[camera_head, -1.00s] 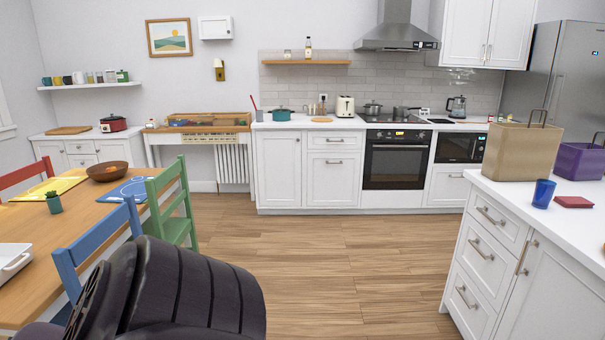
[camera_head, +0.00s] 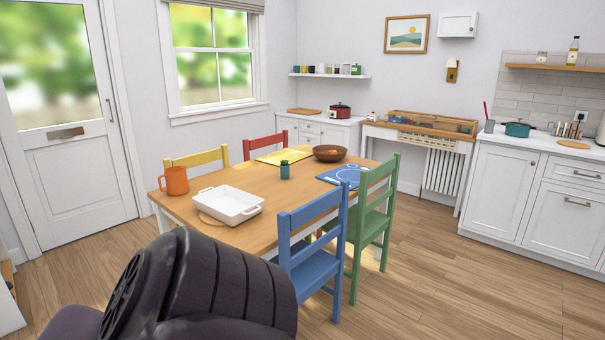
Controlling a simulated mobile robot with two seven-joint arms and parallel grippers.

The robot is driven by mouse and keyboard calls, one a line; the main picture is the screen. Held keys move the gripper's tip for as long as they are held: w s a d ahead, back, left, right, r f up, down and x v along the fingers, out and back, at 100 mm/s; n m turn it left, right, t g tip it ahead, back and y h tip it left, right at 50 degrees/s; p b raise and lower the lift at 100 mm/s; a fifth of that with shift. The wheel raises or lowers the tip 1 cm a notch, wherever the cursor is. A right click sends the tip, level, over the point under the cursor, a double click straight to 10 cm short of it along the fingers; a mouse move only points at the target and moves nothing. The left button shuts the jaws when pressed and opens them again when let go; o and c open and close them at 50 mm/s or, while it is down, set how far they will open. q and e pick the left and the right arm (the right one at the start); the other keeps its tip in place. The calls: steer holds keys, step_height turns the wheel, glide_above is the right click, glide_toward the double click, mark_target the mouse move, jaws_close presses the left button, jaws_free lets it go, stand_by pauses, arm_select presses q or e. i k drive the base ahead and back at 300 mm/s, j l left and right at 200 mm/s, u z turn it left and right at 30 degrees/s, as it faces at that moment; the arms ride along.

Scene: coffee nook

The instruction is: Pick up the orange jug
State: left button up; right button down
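The orange jug (camera_head: 177,181) stands upright near the left end of the wooden dining table (camera_head: 265,189), with its handle toward the left. It is behind and to the left of a white baking dish (camera_head: 231,203). Nothing touches it that I can see. A dark, rounded part of my own body fills the bottom left of the view, in front of the table. Neither of my grippers is in view.
A blue chair (camera_head: 313,262) and a green chair (camera_head: 372,222) stand at the table's near right side. Yellow and red chairs are on the far side. A brown bowl (camera_head: 330,153) and a small green pot (camera_head: 284,170) are on the table. Floor at the right is clear.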

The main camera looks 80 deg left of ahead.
mark_target(176, 183)
steer(key=u, duration=3.4)
